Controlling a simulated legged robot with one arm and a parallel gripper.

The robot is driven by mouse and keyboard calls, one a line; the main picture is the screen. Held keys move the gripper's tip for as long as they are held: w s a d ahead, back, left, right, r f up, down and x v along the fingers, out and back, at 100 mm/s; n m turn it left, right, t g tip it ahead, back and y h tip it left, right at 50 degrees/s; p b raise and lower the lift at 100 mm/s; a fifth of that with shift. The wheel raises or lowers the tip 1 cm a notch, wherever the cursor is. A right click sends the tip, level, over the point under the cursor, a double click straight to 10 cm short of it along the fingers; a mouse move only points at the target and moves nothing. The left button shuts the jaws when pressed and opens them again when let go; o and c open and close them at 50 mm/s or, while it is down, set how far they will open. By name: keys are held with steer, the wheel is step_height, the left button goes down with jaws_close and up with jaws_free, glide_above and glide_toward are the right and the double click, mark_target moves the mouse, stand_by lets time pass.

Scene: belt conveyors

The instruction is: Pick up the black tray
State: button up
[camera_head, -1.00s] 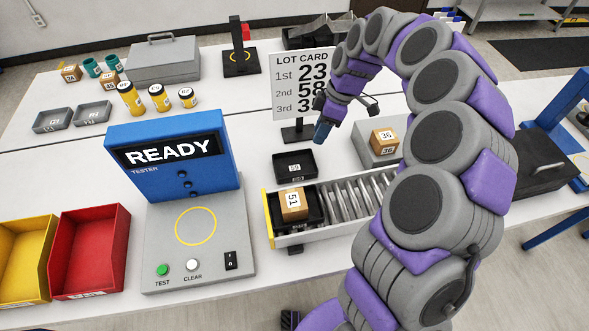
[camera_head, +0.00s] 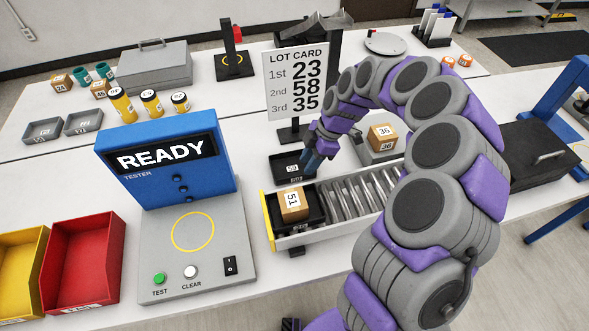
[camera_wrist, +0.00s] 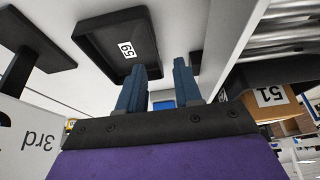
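A small black tray (camera_head: 283,164) with a white 59 label lies on the white table behind the roller conveyor. It looks empty, and its right side is partly hidden by my gripper (camera_head: 311,166). In the wrist view the tray (camera_wrist: 92,48) is beyond and left of my fingers, with the label near its edge. My gripper (camera_wrist: 160,84) is open, its two blue fingers apart with nothing between them. In the head view it is at the tray's right edge; I cannot tell whether it touches. Another black tray (camera_head: 317,208) on the conveyor end holds a cardboard box (camera_head: 293,204) marked 51.
The roller conveyor (camera_head: 350,203) runs just in front. A lot card stand (camera_head: 296,87) is close behind the tray. A grey block (camera_head: 373,154) with a box marked 36 (camera_head: 382,137) stands to the right. The blue tester (camera_head: 168,160) stands left.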

mark_target(297, 174)
steer(key=shift+s+a+f, duration=0.15)
steer(key=shift+a+f, duration=0.95)
steer(key=shift+d+b+x, duration=0.15)
steer(key=shift+b+x, duration=0.35)
steer(key=shift+x, duration=0.45)
steer(key=shift+d+b+x, duration=0.2)
steer(key=shift+b+x, duration=0.25)
steer(key=shift+x, duration=0.55)
steer(key=shift+f, duration=0.1)
steer(key=shift+a, duration=0.15)
steer(key=shift+c, duration=0.2)
steer(key=shift+a, duration=0.15)
steer(key=c, duration=0.3)
jaws_close()
